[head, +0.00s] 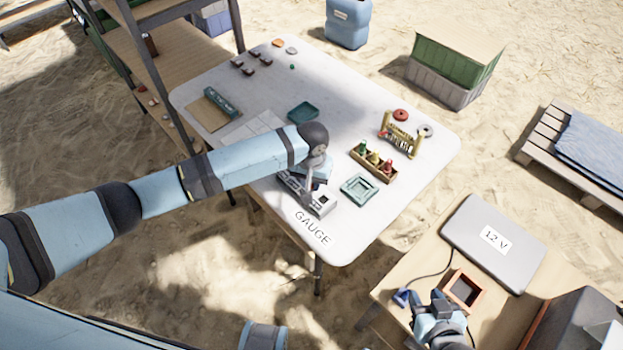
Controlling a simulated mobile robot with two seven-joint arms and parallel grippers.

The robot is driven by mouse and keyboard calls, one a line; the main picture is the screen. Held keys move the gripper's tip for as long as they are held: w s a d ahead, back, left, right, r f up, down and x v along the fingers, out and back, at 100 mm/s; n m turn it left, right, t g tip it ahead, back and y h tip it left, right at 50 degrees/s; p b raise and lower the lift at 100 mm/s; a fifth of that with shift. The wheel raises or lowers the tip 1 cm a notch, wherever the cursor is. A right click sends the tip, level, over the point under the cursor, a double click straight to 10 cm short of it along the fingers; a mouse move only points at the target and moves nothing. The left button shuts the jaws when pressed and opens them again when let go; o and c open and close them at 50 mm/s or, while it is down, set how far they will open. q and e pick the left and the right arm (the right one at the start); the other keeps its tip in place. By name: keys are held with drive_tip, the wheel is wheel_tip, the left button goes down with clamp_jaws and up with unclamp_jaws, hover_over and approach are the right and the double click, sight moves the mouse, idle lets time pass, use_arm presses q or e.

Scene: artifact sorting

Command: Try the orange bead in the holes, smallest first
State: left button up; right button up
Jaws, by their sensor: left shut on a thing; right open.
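My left gripper (310,192) is low over the grey gauge (322,204) near the table's front edge, by the printed word GAUGE. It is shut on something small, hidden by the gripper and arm. I cannot make out the orange bead or the gauge's separate holes. My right gripper (436,304) is open and empty over the small wooden table at the lower right, beside an orange-brown square frame (464,289).
The white table (410,190) also holds a green square tray (360,190), a wooden rack (374,162) of coloured pieces, a yellow bead frame (400,136) and a teal tray (303,112). A grey 12 V case (493,243) lies beyond my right gripper. Shelves (150,60) stand at left.

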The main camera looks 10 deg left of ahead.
sight(312, 184)
use_arm(q)
drive_tip(key=shift+f+p, duration=0.1)
drive_tip(key=shift+p, duration=1.05)
idle(1.3)
drive_tip(key=o, duration=1.2)
idle(0.3)
drive_tip(key=shift+r+p, duration=0.7)
drive_tip(key=shift+p, duration=0.15)
wheel_tip(312, 184, up, 3)
drive_tip(key=p, duration=0.4)
drive_tip(key=shift+r, duration=0.1)
drive_tip(key=shift+r+p, duration=0.75)
drive_tip(key=shift+p, duration=0.25)
